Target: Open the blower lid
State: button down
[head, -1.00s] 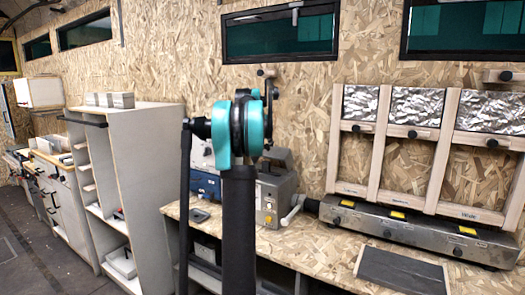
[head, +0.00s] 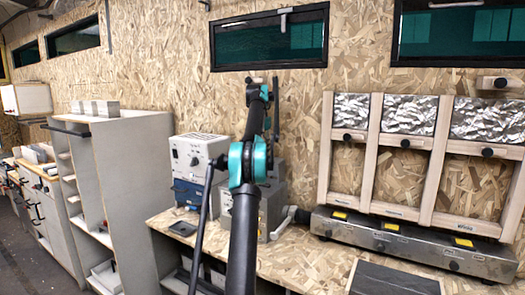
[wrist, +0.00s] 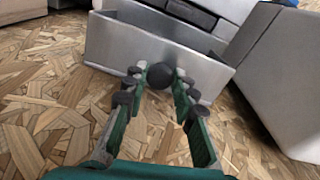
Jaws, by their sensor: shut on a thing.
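In the wrist view a silver metal panel (wrist: 120,45), looking like a lid or box face, has a round black knob (wrist: 160,76) on its near side. My gripper (wrist: 160,72) is shut on the knob, with one finger on each side of it. The panel is tilted. In the head view a grey metal machine (head: 273,208), perhaps the blower, stands on the bench, partly behind my arm. My gripper's fingers and the knob cannot be made out there.
A pale control box (head: 192,155) stands on a blue unit (head: 188,191) left of my arm. Wooden frames (head: 374,150) with foil panels stand over a long metal unit (head: 410,242) at right. The bench (head: 300,262) in front has free room. A grey shelf cabinet (head: 140,190) is at left.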

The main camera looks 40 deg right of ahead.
jog(key=shift+d+f, duration=0.1)
dwell(0.3)
jog(key=c, duration=1.2)
grip_release()
